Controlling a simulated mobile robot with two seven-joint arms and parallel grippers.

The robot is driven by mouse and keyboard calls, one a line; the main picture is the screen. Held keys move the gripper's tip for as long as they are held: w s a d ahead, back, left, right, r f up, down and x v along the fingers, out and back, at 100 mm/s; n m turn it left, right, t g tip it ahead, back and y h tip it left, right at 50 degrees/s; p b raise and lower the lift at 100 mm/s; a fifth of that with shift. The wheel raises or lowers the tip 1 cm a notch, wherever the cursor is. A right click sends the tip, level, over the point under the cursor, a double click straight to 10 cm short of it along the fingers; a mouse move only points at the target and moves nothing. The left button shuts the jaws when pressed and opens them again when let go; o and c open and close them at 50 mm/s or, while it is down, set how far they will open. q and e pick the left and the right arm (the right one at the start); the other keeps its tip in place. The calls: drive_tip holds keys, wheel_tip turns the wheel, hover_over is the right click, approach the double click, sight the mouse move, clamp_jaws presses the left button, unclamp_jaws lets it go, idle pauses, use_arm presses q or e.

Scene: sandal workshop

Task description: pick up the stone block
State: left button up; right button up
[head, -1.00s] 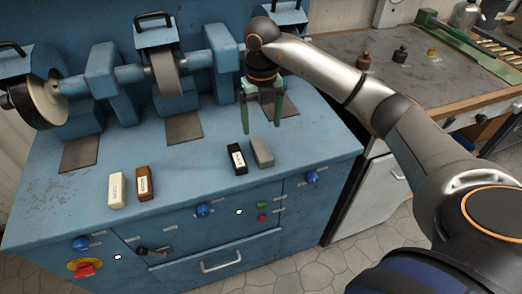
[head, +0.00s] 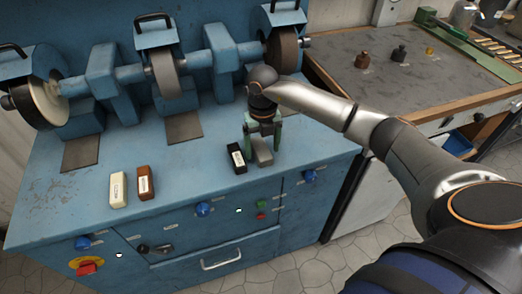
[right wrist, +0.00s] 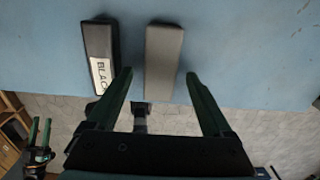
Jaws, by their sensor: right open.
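The stone block is most likely the plain grey block (head: 263,156) on the blue bench top near its front edge; it also shows in the right wrist view (right wrist: 163,60). My right gripper (head: 262,150) is open above it. In the right wrist view the two green fingers (right wrist: 158,82) point at the block, one toward each side, with gaps between them and it. Nothing is held. A small green-fingered gripper (right wrist: 40,132), likely my left one, shows at the lower left of the right wrist view, too small to judge.
A black labelled block (head: 236,158) lies close to the left of the grey one; it also shows in the right wrist view (right wrist: 98,55). A white block (head: 118,190) and a brown block (head: 145,183) lie farther left. Grinding wheels (head: 165,75) stand behind.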

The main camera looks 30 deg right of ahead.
clamp_jaws()
idle(0.5)
drive_tip(key=shift+r, duration=0.1)
